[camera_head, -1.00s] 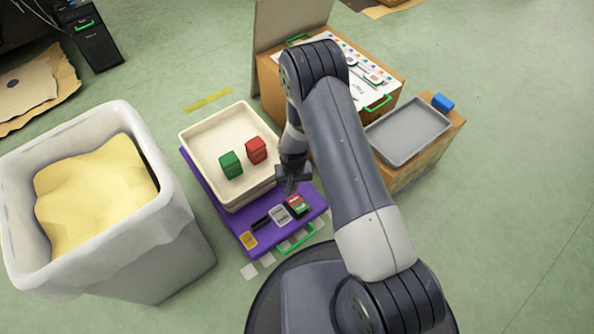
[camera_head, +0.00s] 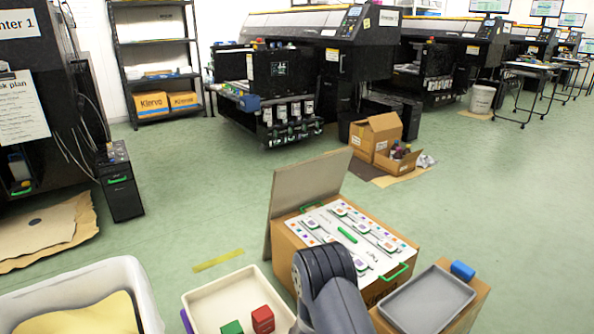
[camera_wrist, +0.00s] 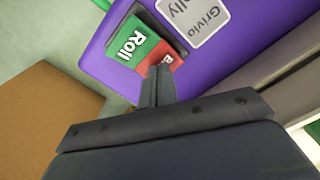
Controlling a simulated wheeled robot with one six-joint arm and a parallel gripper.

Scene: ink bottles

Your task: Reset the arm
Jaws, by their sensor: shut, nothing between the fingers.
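My gripper (camera_wrist: 160,78) shows in the wrist view, its fingers shut with nothing between them. In the head view only part of my arm (camera_head: 330,285) shows at the bottom; my gripper is outside that picture. A green block (camera_head: 232,327) and a red block (camera_head: 262,319) are in the cream tray (camera_head: 222,288), cut off by the lower edge.
An open cardboard box (camera_head: 375,292) with a printed sheet on top stands beyond my arm. A lined bin (camera_head: 135,275) is at lower left. The green floor (camera_head: 210,180) beyond is largely clear.

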